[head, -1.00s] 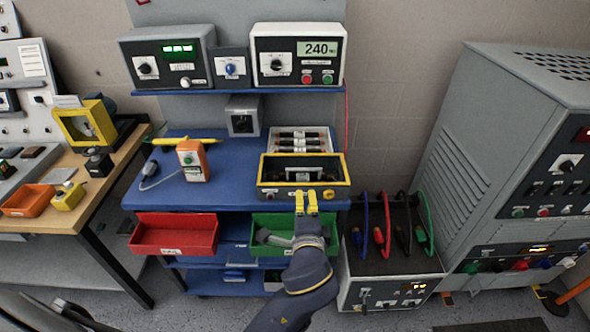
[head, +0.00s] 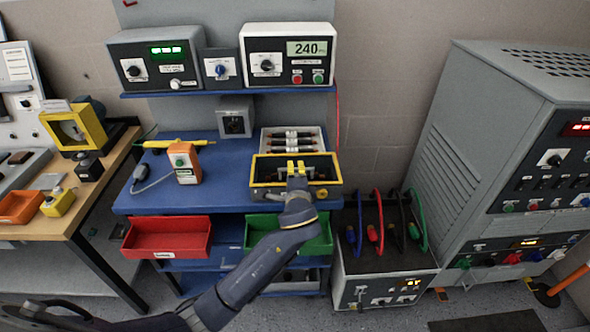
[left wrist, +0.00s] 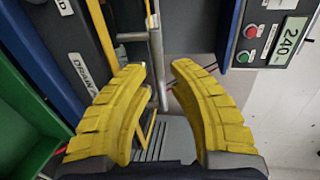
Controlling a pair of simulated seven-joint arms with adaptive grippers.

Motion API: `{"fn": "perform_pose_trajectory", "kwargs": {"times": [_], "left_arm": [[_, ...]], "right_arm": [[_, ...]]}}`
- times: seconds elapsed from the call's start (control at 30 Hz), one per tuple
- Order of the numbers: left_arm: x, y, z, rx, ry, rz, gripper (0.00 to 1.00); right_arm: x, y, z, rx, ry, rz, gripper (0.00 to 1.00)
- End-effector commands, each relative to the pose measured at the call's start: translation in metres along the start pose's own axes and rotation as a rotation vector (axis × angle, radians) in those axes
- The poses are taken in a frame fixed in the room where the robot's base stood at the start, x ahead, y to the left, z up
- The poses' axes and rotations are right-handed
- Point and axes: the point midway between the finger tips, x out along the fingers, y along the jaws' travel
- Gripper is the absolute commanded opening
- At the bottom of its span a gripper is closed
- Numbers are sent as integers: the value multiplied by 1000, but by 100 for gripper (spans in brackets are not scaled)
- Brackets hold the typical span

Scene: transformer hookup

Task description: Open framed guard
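A yellow-framed box (head: 257,171), which looks like the framed guard, stands on the blue bench in the head view. Its open top shows a dark inside, partly hidden by my gripper. My right gripper is not in view.
Behind the box is a white tray (head: 266,141) of dark cylinders. A red bin (head: 167,238) and green bin (head: 258,232) hang in front. A grey cabinet (head: 480,150) stands right.

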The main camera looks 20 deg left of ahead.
Motion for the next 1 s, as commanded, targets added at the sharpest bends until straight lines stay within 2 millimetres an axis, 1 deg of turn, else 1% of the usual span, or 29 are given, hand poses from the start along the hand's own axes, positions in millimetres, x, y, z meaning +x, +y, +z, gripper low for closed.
{"fn": "perform_pose_trajectory", "kwargs": {"times": [0.03, 0.2, 0.6, 0.63, 0.8, 0.83, 1.0], "left_arm": [[5, 0, 0, 2, -1, 0, 20], [15, 0, 0, 1, -1, 1, 20], [18, 0, 0, 0, 0, 1, 20], [18, 0, 0, 0, 0, 1, 21], [18, 0, 0, 0, 0, 1, 1], [18, 0, 0, 0, 0, 1, 0], [18, 0, 0, 0, 0, 1, 0]], "right_arm": [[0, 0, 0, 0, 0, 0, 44], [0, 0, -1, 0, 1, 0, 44], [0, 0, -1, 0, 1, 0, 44], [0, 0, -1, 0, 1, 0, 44], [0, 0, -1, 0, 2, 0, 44], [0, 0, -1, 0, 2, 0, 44], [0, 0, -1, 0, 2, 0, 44]]}}
